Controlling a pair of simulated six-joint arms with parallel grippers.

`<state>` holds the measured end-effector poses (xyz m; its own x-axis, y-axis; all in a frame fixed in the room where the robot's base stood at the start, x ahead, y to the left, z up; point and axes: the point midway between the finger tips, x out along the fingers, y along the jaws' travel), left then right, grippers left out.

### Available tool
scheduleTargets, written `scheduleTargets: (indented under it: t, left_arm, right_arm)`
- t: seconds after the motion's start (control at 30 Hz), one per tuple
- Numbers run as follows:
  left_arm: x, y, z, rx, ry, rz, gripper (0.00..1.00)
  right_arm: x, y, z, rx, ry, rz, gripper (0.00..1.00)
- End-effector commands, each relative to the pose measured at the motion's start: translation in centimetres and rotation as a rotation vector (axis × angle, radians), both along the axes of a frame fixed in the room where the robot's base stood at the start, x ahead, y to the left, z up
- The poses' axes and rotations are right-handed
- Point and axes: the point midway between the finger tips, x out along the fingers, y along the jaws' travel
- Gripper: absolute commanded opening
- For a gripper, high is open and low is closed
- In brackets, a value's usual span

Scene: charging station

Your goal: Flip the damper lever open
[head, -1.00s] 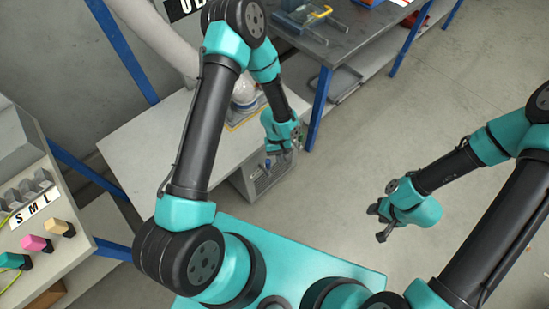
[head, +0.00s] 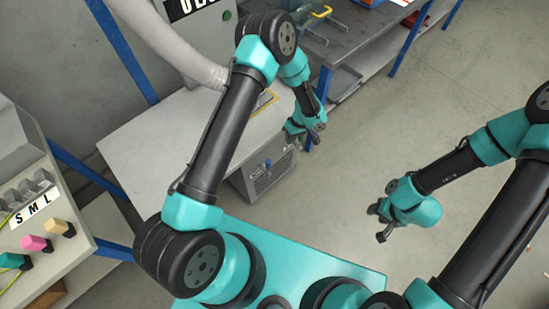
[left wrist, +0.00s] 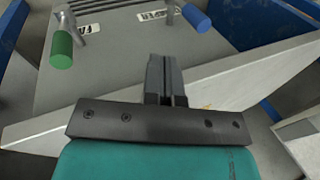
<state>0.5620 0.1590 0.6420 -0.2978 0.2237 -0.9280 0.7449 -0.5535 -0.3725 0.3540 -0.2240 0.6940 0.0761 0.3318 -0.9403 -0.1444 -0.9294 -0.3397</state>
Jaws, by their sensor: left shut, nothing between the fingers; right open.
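The damper lever has a blue handle (left wrist: 195,18) and shows at the top of the left wrist view, beside a white label (left wrist: 156,15) that seems to read damper. In the head view, its blue handle (head: 267,164) sits on the grey box under the bench. A green handle (left wrist: 62,48) is on the same panel, left of the blue one. My left gripper (head: 306,139) is shut and empty, apart from the lever and to its right in the head view; its fingers (left wrist: 165,75) show pressed together. My right gripper (head: 377,224) is open and empty over the floor.
The grey box (head: 262,184) stands beneath a light bench (head: 150,140), whose edge is close to my left arm. A dark table (head: 345,45) with blue legs is at the back. A sorting stand (head: 35,215) is at left. The floor at right is clear.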

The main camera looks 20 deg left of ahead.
Motion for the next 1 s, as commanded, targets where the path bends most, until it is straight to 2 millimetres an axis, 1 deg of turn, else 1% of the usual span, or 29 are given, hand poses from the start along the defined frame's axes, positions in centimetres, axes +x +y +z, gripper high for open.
scheduleTargets:
  t: [0.17,0.33,0.47,0.87,1.0]
  left_arm:
    - [-0.1,0.1,-0.2,-0.001,0.001,0.0,0.0]
    - [-0.5,0.4,-1.4,-0.001,0.001,0.001,0.0]
    - [-1.1,0.8,-3.0,0.0,0.004,0.001,0.0]
    - [-3.1,2.3,-9.3,-0.002,0.004,0.001,0.0]
    - [-4.6,3.5,-9.3,-0.003,0.002,0.001,0.0]
  right_arm:
    - [0.0,0.0,0.0,0.0,0.0,0.0,0.45]
    - [0.0,0.0,0.0,0.0,0.0,0.0,0.45]
    - [0.0,0.0,0.0,0.0,0.0,0.0,0.45]
    - [0.0,0.0,0.0,0.0,0.0,0.0,0.45]
    - [0.0,0.0,0.0,0.0,0.0,0.0,0.45]
